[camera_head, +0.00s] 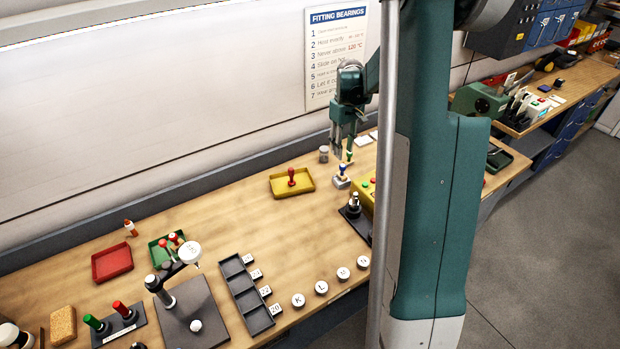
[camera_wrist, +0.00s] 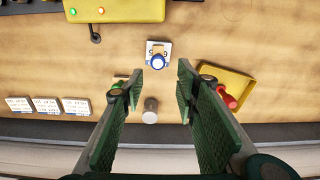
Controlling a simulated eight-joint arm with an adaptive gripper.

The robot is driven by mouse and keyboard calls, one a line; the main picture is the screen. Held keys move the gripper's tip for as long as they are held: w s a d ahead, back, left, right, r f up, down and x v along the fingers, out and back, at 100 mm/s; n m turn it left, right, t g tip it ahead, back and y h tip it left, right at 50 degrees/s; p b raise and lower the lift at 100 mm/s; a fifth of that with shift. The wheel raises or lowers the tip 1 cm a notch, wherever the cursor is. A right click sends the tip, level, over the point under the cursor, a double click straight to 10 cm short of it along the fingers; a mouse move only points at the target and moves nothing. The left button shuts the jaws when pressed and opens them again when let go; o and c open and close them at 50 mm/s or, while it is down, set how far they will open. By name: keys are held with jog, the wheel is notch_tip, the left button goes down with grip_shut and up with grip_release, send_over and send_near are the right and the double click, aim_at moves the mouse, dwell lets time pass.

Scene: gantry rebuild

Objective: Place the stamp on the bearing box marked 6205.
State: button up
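Three white bearing boxes (camera_wrist: 46,105) lie in a row at the left of the wrist view; their print is too small to read. A blue-topped stamp-like piece (camera_wrist: 157,58) stands on a small pale plate, and also shows in the head view (camera_head: 342,175). A red-handled stamp-like piece (camera_wrist: 228,95) sits in a yellow tray (camera_wrist: 240,80); it is upright in the head view (camera_head: 291,178). I cannot tell which is the task's stamp. My gripper (camera_wrist: 159,78) is open and empty, pointing down above the bench, with the blue-topped piece beyond its fingertips.
A grey cylinder (camera_wrist: 150,110) stands between my fingers' lines, nearer the wall. A yellow box with buttons (camera_wrist: 115,10) is beyond. Bare bench (camera_head: 230,215) lies left of the yellow tray.

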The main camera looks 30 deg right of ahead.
jog(key=s+a+r+t, duration=0.1)
jog(key=s+a+r, duration=0.2)
jog(key=a+r, duration=0.35)
jog(key=s+a+r+t+h, duration=0.1)
jog(key=s+a+r, duration=0.25)
jog(key=a, duration=0.55)
jog(key=s+a+r+t, duration=0.1)
jog(key=s+a+r, duration=0.2)
jog(key=a+r, duration=0.35)
jog(key=s+a+t+y, duration=0.1)
jog(key=s+a+t, duration=0.3)
jog(key=s+a, duration=1.3)
jog(key=shift+s+a+r, duration=0.3)
jog(key=shift+s, duration=0.45)
